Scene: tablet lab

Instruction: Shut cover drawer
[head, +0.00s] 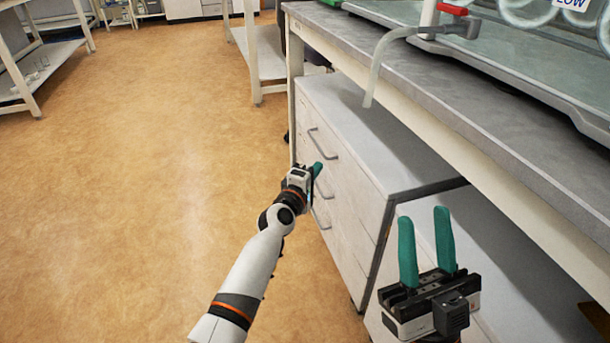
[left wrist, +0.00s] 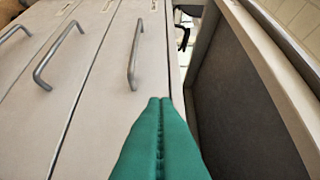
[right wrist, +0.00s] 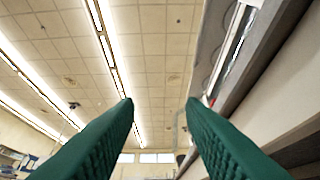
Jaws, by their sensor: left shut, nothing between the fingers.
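A white cabinet (head: 348,200) with several stacked drawers stands under the bench. Its top drawer has a grey bar handle (head: 322,143); lower handles show below it. No label tells which is the cover drawer. The fronts look flush or nearly so; I cannot tell whether one stands slightly out. My left gripper (head: 318,168) is shut and empty, close to the upper drawer fronts. In the left wrist view its joined fingertips (left wrist: 160,100) point at the endmost drawer front beside its handle (left wrist: 134,54); contact is unclear. My right gripper (head: 426,225) is open and empty, fingers upward.
The grey bench top (head: 430,80) overhangs the cabinet. A hose (head: 378,65) with a red-handled tap (head: 453,10) hangs over its edge. Open tan floor (head: 150,160) lies to the left.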

